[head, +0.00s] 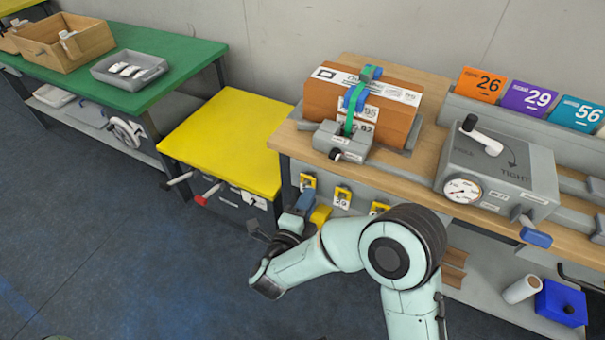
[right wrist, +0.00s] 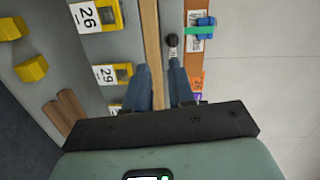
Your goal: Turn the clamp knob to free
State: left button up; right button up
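A grey clamp block (head: 343,138) sits at the foot of a brown parcel (head: 318,98) tied with a green strap. A short pale lever with a black ball knob (head: 335,155) is on its front. The knob also shows in the right wrist view (right wrist: 172,40), just beyond my fingertips and apart from them. My left gripper is not in view.
The wooden bench (head: 428,125) has yellow numbered tags (head: 343,196) along its front. Orange, purple and teal number signs (head: 529,98) stand behind. A yellow table (head: 225,145) and a green bench (head: 185,57) are at left. The floor (head: 130,260) in front is clear.

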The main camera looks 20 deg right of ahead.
aim_at(332, 159)
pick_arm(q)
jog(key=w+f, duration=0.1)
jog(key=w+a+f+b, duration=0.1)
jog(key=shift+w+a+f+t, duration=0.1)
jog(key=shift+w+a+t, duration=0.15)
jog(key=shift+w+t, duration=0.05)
pick_arm(e)
jog(key=w+d, duration=0.2)
jog(key=d, duration=0.1)
jog(key=w+d+r+m, duration=0.1)
jog(key=w+d, duration=0.2)
jog(key=w+d+m+h, duration=0.1)
jog(key=w+d, duration=0.2)
jog(key=d, duration=0.1)
jog(key=shift+w+r+g, duration=0.15)
jog(key=shift+r+g, duration=0.15)
grip_shut()
